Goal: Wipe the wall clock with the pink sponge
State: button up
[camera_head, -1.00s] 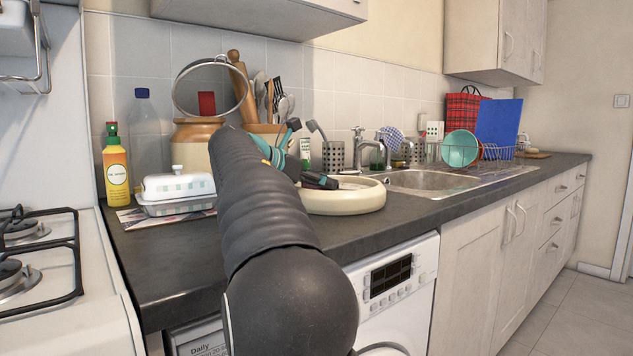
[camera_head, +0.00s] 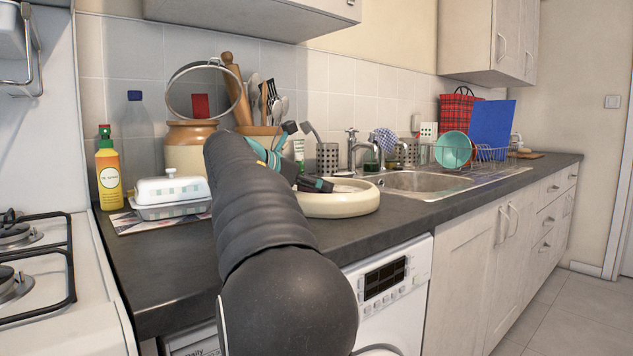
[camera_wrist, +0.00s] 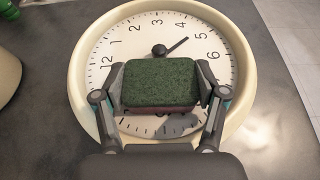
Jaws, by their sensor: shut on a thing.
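The wall clock (camera_head: 340,206) lies face up on the dark counter, with a thick cream rim and a white face. In the wrist view the clock (camera_wrist: 88,112) shows black numerals and dark hands. My gripper (camera_wrist: 160,82) is shut on the sponge (camera_wrist: 160,88), its fingers at the two short sides. The sponge has a green upper face and a thin pinkish edge below. It is over the clock face and hides part of it; I cannot tell whether it touches. In the head view my gripper (camera_head: 314,184) is over the clock, and the sponge is hidden.
A white butter dish (camera_head: 172,192), a yellow bottle (camera_head: 109,176) and a brown-and-cream jar (camera_head: 188,150) stand left of the clock. A utensil pot (camera_head: 258,130) is behind. The sink (camera_head: 420,182) and dish rack (camera_head: 490,160) are to the right. Counter in front is clear.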

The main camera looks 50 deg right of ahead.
jog(key=shift+w+d+p, duration=0.1)
jog(key=shift+w+p, duration=0.4)
jog(key=shift+w, duration=0.2)
jog(key=shift+s, duration=0.1)
jog(key=shift+s+f+b, duration=0.15)
jog(key=shift+s+b, duration=0.35)
jog(key=shift+s, duration=0.8)
jog(key=shift+w+p, duration=0.15)
jog(key=shift+p, duration=0.15)
jog(key=shift+w+p, duration=1.1)
jog(key=shift+w, duration=0.15)
jog(key=shift+s+b, duration=0.45)
jog(key=shift+s, duration=0.95)
jog(key=shift+w, duration=0.15)
